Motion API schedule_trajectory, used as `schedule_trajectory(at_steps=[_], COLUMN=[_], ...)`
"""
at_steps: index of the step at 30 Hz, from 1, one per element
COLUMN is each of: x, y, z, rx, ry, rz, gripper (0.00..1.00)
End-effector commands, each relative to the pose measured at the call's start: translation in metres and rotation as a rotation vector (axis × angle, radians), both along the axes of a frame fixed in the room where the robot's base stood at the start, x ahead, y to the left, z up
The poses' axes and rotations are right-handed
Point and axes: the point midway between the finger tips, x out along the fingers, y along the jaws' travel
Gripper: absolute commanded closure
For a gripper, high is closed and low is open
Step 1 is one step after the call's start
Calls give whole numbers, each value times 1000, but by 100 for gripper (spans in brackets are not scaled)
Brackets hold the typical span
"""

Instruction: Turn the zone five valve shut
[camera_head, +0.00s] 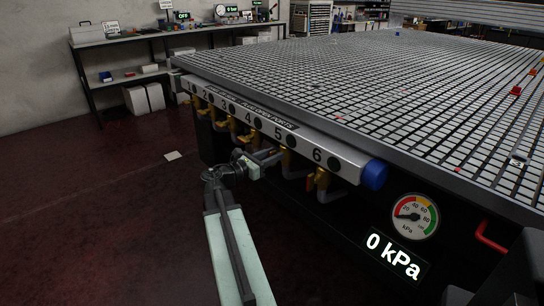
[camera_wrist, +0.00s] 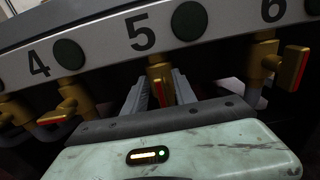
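The zone five valve (camera_wrist: 160,70) is a brass fitting under the number 5 on the grey manifold, with an orange, red-striped handle (camera_wrist: 159,93). In the wrist view the handle sits between the two fingers of my gripper (camera_wrist: 159,98). The fingers are apart, one on each side, with a gap seeming to show; whether either touches the handle I cannot tell. In the head view my gripper (camera_head: 268,157) reaches in under the manifold at number 5, and the handle is mostly hidden there.
The zone four valve (camera_wrist: 70,98) is close on the left and the zone six valve (camera_wrist: 286,65) on the right. The manifold (camera_head: 265,125) and slotted grid table (camera_head: 340,80) lie above. A gauge (camera_head: 414,216) and a display reading 0 kPa (camera_head: 393,257) are at right.

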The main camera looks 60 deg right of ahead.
Motion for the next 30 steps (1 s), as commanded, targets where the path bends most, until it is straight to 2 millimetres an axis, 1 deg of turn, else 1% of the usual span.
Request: schedule_trajectory(at_steps=[5,6,8,9,10,21,26,30], x=[0,0,0,0,0,0,-1,-2], y=[0,0,0,0,0,1,1,2], z=[0,0,0,0,0,0,0,-1], rx=[0,0,0,0,0,-9,-32,-66], ry=[0,0,0,0,0,-29,-100,-198], rz=[0,1,1,1,1,1,2,2], gripper=[67,70,87,98,100,100,100,100])
